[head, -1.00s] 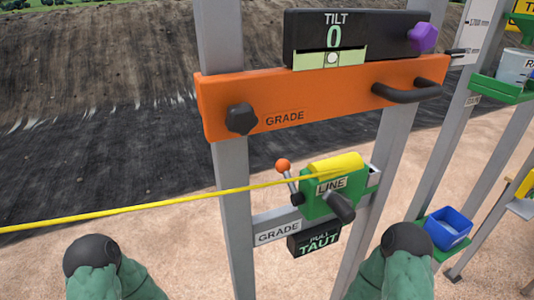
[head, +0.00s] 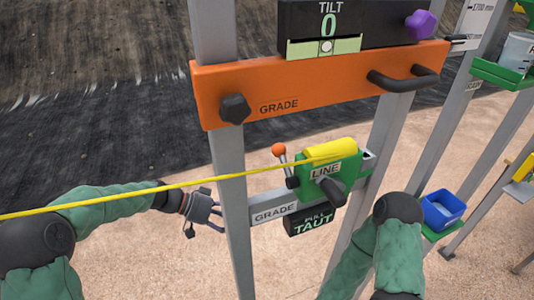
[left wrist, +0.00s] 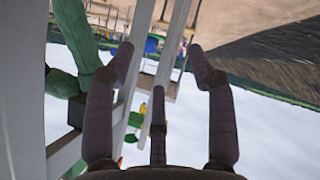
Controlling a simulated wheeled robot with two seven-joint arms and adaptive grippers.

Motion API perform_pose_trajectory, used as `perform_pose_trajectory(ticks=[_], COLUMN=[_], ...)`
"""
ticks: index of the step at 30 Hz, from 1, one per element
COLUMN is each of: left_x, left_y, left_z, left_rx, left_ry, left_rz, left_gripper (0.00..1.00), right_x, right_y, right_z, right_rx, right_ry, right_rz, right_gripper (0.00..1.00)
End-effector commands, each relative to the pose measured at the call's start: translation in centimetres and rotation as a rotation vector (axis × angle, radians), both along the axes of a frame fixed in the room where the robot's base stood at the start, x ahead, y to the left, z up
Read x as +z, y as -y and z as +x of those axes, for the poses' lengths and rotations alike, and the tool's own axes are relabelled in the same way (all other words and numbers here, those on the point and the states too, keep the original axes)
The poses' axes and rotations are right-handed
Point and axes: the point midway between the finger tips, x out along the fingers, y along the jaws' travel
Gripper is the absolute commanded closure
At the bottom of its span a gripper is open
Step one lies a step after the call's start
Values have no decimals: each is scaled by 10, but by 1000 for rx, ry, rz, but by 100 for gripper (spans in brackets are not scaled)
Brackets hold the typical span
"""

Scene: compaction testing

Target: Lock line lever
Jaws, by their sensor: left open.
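The line lever, a short grey rod with an orange ball knob (head: 279,150), stands up at the left side of the green LINE box (head: 345,165). A yellow line (head: 150,188) runs taut-looking from the box to the left edge. My left gripper (head: 215,215) is open and empty, left of the left post and lower than the lever, apart from it. In the left wrist view its fingers (left wrist: 165,75) are spread with nothing between them. My right arm comes up from the bottom right in the head view; its gripper is not visible.
An orange GRADE bar (head: 320,85) with a black knob and handle crosses two grey posts above the box. A TILT display (head: 345,28) sits on it. A lower GRADE bar (head: 272,210) and PULL TAUT sign (head: 310,222) hang below. A blue bin (head: 442,210) stands right.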

Motion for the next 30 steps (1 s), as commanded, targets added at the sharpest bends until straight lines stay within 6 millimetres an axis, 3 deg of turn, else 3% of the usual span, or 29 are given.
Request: perform_pose_trajectory(ticks=[1, 6, 9, 12, 15, 20, 30], left_x=[48, 195, 259, 302, 322, 330, 331], left_y=[4, 8, 3, -3, -7, -1, 53], left_z=[6, -9, -30, -49, -60, -67, -83], left_rx=[-59, -276, -382, -455, -496, -510, -510], left_ry=[114, 510, 713, 859, 938, 965, 958], left_rz=[-80, -356, -485, -574, -624, -642, -641], left_gripper=[45, 45, 45, 45, 45, 45, 45], right_x=[0, 0, 0, 0, 0, 2, 18], right_y=[0, 0, 0, 0, 0, 0, 0], right_z=[0, 0, 0, 0, 0, 0, 0], right_rx=[0, 0, 0, 0, 0, 0, 0], right_ry=[0, 0, 0, 0, 0, 0, 0], right_rz=[0, 0, 0, 0, 0, 0, 0], right_gripper=[55, 55, 55, 55, 55, 55, 55])
